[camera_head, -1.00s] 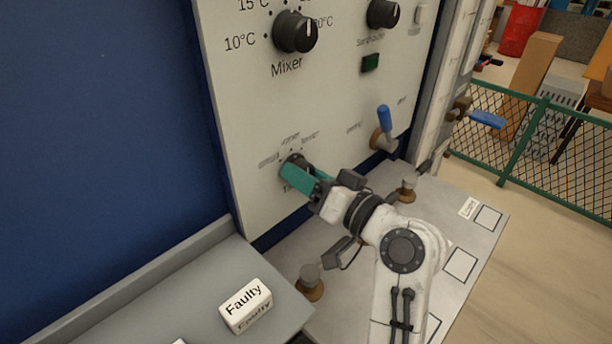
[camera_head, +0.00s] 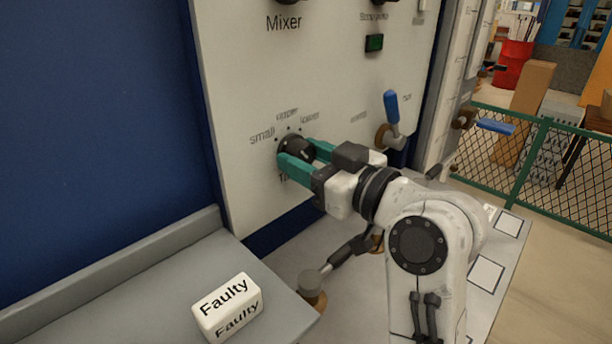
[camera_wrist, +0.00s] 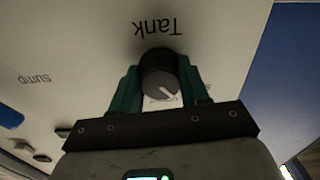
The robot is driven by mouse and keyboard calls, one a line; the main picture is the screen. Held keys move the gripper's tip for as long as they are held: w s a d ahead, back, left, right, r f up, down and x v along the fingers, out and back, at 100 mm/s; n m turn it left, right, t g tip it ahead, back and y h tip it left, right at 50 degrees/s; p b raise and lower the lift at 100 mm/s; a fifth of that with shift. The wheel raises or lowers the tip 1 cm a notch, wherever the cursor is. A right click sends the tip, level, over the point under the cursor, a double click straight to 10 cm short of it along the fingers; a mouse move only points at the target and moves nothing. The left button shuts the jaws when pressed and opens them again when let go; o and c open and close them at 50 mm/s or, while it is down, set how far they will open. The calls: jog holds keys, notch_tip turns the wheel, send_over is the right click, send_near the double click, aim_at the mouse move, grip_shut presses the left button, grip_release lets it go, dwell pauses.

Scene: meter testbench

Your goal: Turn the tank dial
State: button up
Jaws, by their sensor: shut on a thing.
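The tank dial (camera_head: 297,148) is a black round knob low on the white panel, with the labels small, upper and lower around its top. In the wrist view the dial (camera_wrist: 159,78) sits under the upside-down word Tank, and a white pointer line shows on its face. My gripper (camera_head: 306,159) is shut on the dial, with one teal finger on each side of it. In the wrist view my gripper (camera_wrist: 160,92) has its fingers along both sides of the knob. The lower part of the dial is hidden behind a finger in the head view.
A blue-handled valve (camera_head: 391,108) stands right of the dial. A white block marked Faulty (camera_head: 228,306) lies on a grey shelf (camera_head: 150,284) at lower left. A brown-based peg (camera_head: 312,290) stands below my arm. A green fence (camera_head: 520,150) is at right.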

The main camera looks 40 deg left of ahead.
jog(key=shift+f+n+b, duration=0.15)
jog(key=shift+n+b, duration=0.35)
jog(key=o, duration=1)
jog(key=d, duration=1.1)
jog(key=shift+s, duration=0.35)
